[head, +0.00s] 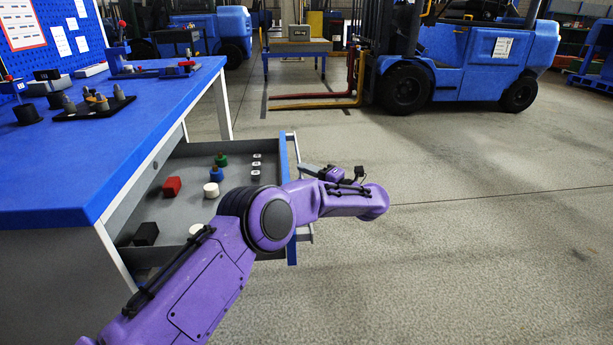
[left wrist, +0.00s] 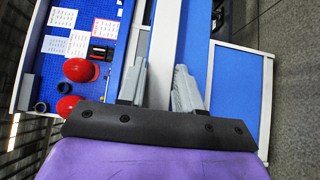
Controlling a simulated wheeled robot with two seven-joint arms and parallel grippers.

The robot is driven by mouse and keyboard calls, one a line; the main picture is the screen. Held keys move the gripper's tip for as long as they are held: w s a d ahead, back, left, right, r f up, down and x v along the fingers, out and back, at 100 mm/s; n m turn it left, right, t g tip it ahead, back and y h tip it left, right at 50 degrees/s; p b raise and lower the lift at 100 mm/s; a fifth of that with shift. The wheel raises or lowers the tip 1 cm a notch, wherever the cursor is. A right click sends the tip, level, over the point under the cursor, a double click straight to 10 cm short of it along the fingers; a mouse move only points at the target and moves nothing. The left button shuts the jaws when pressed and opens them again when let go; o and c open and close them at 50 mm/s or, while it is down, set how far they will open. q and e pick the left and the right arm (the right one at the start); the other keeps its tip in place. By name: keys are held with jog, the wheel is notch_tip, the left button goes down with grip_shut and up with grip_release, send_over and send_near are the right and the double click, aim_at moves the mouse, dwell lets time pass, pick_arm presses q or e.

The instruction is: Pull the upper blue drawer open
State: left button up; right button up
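The upper blue drawer (head: 284,165) stands well out from under the blue workbench in the head view, its grey inside exposed. A pale bar handle (head: 293,150) runs along its front. My left gripper (head: 309,170) is at this handle, on the outer side of the drawer front; my purple forearm crosses over the drawer and hides part of it. In the left wrist view, two grey fingers (left wrist: 162,85) stand apart with a pale strip between them. I cannot tell whether they press on it. My right gripper is not in view.
The drawer holds a red block (head: 172,187), a black block (head: 146,233), white pieces and a green-topped piece (head: 221,160). The blue workbench top (head: 90,150) carries fixtures. A blue forklift (head: 455,60) stands behind. The floor (head: 480,230) to the right is clear.

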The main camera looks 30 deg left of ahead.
pick_arm(q)
jog(key=o, duration=0.3)
jog(key=shift+d, duration=0.1)
jog(key=s+d+p, duration=0.1)
jog(key=s+d, duration=0.1)
jog(key=d, duration=0.8)
jog(key=shift+d+p, duration=0.15)
jog(key=shift+p, duration=0.15)
